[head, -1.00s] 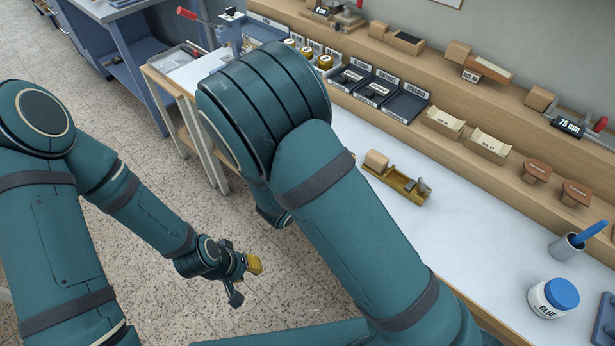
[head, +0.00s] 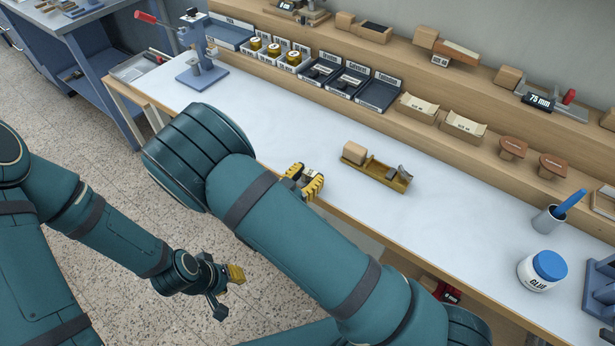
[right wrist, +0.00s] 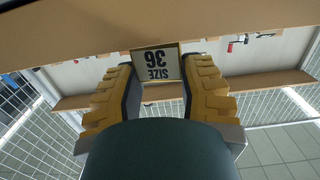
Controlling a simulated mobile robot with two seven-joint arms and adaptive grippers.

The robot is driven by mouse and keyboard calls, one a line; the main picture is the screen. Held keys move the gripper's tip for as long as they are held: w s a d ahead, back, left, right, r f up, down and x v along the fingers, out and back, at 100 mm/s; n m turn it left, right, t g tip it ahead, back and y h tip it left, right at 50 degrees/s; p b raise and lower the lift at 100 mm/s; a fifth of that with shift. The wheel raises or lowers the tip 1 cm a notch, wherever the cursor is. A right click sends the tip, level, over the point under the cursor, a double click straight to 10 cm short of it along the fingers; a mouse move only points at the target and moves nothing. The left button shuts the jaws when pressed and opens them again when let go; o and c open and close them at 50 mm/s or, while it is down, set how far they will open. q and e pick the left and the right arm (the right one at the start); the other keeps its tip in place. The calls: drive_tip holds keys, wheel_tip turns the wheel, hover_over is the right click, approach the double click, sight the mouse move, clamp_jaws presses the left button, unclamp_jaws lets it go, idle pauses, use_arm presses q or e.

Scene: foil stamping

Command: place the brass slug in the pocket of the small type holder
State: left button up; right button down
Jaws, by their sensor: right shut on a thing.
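The brass slug (right wrist: 157,66) is between the two yellow-padded fingers of my right gripper (right wrist: 160,82) in the right wrist view. It shows a pale face with a brass rim and upside-down "SIZE 36" lettering. In the head view my right gripper (head: 303,182) is at the bench's front edge, left of the small type holder, and the slug cannot be made out there. The type holder (head: 376,176) is a brass tray with a wooden handle at its left end, lying on the white bench top. My left gripper (head: 228,288) is low over the floor, fingers apart and empty.
The bench top (head: 290,145) is clear around the holder. A glue jar (head: 541,271) and a grey cup with a blue tool (head: 549,219) stand at the right. A stamping press (head: 200,70) is at the left end. Shelves with trays and stamps run along the back.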

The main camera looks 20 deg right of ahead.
drive_tip(key=c, duration=0.6)
unclamp_jaws()
drive_tip(key=shift+f, duration=0.2)
drive_tip(key=shift+r, duration=0.2)
